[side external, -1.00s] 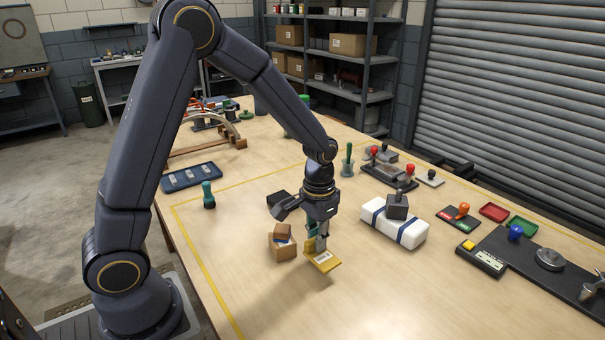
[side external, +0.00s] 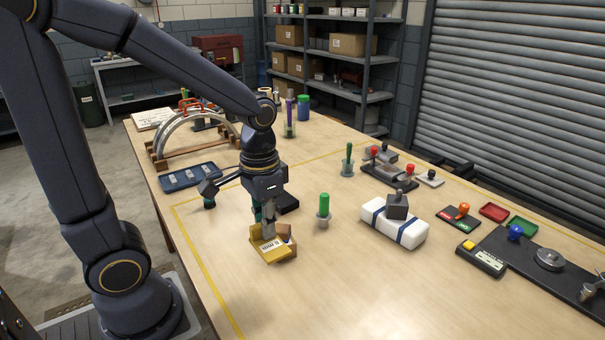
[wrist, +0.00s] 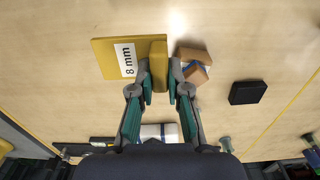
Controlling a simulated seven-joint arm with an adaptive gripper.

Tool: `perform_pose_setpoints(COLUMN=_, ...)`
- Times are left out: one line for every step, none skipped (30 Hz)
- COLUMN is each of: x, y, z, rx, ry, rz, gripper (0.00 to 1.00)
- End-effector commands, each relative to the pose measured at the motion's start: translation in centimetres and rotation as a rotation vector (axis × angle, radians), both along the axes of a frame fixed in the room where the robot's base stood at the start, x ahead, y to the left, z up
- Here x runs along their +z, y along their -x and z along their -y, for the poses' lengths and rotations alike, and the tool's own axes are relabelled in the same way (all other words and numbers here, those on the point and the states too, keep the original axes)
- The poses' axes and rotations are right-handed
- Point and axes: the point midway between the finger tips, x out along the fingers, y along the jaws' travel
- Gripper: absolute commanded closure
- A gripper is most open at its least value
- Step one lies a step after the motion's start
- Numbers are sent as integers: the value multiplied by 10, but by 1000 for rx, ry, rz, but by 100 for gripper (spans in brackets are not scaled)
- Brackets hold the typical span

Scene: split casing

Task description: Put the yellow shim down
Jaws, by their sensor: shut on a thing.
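The yellow shim (side external: 272,250) is a flat plate with a raised block and a white label, which reads "8 mm" in the wrist view (wrist: 107,60). My gripper (side external: 268,230) points down and is shut on the shim's raised block; the two fingers (wrist: 159,88) pinch it in the wrist view. The plate is tilted in the side view. I cannot tell whether its lower edge touches the table.
A black block (side external: 287,202) lies behind. The front table is clear.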

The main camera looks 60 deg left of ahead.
Motion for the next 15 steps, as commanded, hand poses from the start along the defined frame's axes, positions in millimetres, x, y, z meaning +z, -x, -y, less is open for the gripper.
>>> perform_pose_setpoints(x=-5, y=-10, z=0, rx=1, ry=0, rz=-7, gripper=100)
perform_pose_setpoints(x=-9, y=-17, z=-1, rx=1, ry=1, rz=-8, gripper=100)
perform_pose_setpoints(x=-13, y=-28, z=-1, rx=1, ry=1, rz=-8, gripper=100)
perform_pose_setpoints(x=-18, y=-36, z=-1, rx=1, ry=1, rz=-8, gripper=100)
perform_pose_setpoints(x=-21, y=-44, z=-2, rx=1, ry=1, rz=-8, gripper=100)
perform_pose_setpoints(x=-26, y=-55, z=-2, rx=1, ry=1, rz=-8, gripper=100)
perform_pose_setpoints(x=-30, y=-64, z=-2, rx=1, ry=1, rz=-7, gripper=100)
perform_pose_setpoints(x=-34, y=-72, z=-2, rx=1, ry=1, rz=-6, gripper=100)
perform_pose_setpoints(x=-39, y=-83, z=-3, rx=1, ry=1, rz=-7, gripper=100)
perform_pose_setpoints(x=-46, y=-87, z=-3, rx=1, ry=1, rz=-10, gripper=100)
perform_pose_setpoints(x=-53, y=-93, z=-3, rx=1, ry=1, rz=-9, gripper=100)
perform_pose_setpoints(x=-61, y=-99, z=-3, rx=1, ry=1, rz=-9, gripper=100)
perform_pose_setpoints(x=-67, y=-104, z=-3, rx=1, ry=1, rz=-8, gripper=100)
perform_pose_setpoints(x=-71, y=-108, z=-3, rx=1, ry=1, rz=-7, gripper=100)
perform_pose_setpoints(x=-77, y=-113, z=-3, rx=1, ry=0, rz=-6, gripper=100)
